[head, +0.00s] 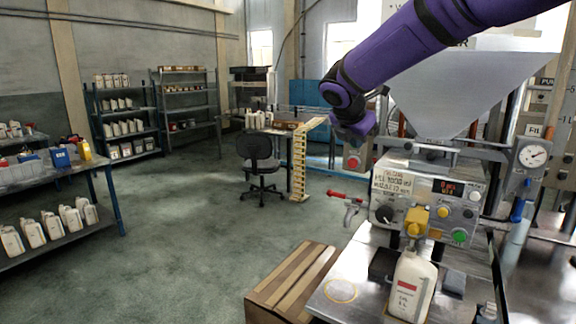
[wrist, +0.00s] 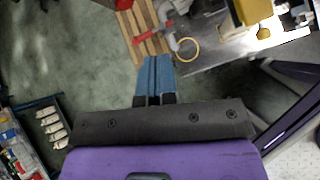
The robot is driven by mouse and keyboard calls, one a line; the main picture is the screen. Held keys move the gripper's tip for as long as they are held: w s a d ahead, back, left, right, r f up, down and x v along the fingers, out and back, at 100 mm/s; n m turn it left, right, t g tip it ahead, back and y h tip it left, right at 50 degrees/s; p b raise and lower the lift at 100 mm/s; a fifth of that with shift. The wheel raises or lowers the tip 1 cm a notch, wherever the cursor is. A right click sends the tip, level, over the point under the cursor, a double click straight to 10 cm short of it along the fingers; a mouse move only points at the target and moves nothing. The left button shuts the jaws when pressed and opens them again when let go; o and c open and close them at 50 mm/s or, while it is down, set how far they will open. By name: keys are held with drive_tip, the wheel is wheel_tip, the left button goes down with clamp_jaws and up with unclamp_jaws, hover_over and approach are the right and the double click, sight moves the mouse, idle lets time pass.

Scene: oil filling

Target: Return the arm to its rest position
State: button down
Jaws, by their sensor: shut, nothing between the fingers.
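My purple arm reaches in from the upper right in the head view and bends down over the area left of the filling machine. My gripper (wrist: 156,62) shows in the wrist view with its blue fingers together and nothing between them. In the head view I cannot make out the fingers. A white oil bottle (head: 410,287) stands upright on the metal table (head: 342,290), under the yellow nozzle (head: 416,220) of the filling machine (head: 391,186). My gripper is apart from the bottle.
A red-handled tool (head: 348,198) sticks out at the machine's left. A wooden crate (head: 292,278) stands beside the table. A black chair (head: 259,165), shelves (head: 125,120) and a left bench with bottles (head: 60,228) stand farther off. The middle floor is free.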

drive_tip(key=s+d+r+m+g+y, duration=0.1)
drive_tip(key=s+d+m, duration=0.4)
drive_tip(key=s, duration=0.5)
drive_tip(key=s+d+r+m+g+y, duration=0.1)
drive_tip(key=s+d+r+m, duration=0.15)
drive_tip(key=s+m, duration=0.55)
drive_tip(key=s+f+m+y, duration=0.1)
drive_tip(key=s+f+m, duration=0.1)
drive_tip(key=s+m, duration=0.2)
drive_tip(key=s+f+m+y, duration=0.1)
drive_tip(key=s+m, duration=0.3)
drive_tip(key=s, duration=0.5)
drive_tip(key=s+d+f+m+y, duration=0.1)
drive_tip(key=s+f+m, duration=0.2)
drive_tip(key=s, duration=0.4)
drive_tip(key=shift+s+f+m, duration=0.25)
drive_tip(key=shift+f+m, duration=0.05)
drive_tip(key=shift+m, duration=0.2)
drive_tip(key=shift+d, duration=0.1)
